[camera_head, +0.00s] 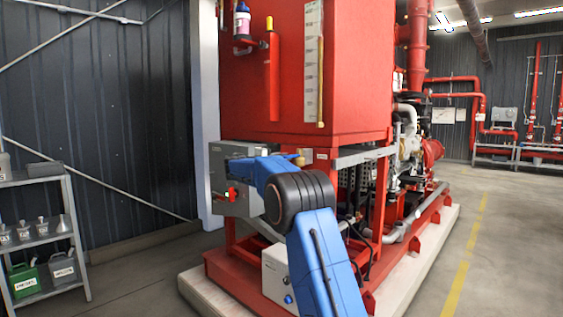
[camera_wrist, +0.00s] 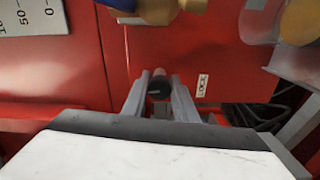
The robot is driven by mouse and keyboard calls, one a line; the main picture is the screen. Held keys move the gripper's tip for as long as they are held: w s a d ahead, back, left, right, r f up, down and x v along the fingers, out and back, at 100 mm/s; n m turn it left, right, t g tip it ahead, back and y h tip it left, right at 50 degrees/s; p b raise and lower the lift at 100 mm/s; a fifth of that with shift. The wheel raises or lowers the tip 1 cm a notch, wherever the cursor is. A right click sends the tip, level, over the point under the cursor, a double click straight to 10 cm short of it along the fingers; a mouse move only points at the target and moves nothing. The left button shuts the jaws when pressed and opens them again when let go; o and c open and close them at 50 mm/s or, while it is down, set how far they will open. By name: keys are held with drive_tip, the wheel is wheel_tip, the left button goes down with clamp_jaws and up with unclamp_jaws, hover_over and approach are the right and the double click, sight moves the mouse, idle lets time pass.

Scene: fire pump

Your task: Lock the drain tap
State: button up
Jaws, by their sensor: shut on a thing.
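In the wrist view, the two grey fingers of my gripper (camera_wrist: 160,90) are closed on a small dark round end with a reddish stem, which looks like the drain tap handle (camera_wrist: 159,88). A white label reading LOCK (camera_wrist: 202,85) is on the red surface just right of the fingers. In the head view, my blue arm reaches to the underside of the red tank (camera_head: 350,70) and hides my gripper and the handle. A brass fitting (camera_head: 297,158) shows just above the arm there.
A grey control box (camera_head: 228,165) with a red switch stands left of my arm. Brass parts (camera_wrist: 300,20) show at the upper right of the wrist view. A shelf (camera_head: 45,235) with cans is at the far left. Floor right of the pump is clear.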

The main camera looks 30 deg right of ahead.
drive_tip(key=shift+f+m, duration=0.15)
drive_tip(key=shift+m, duration=0.55)
drive_tip(key=o, duration=1)
drive_tip(key=shift+o, duration=0.2)
drive_tip(key=shift+a, duration=0.1)
drive_tip(key=v, duration=1.7)
drive_tip(key=shift+a, duration=0.15)
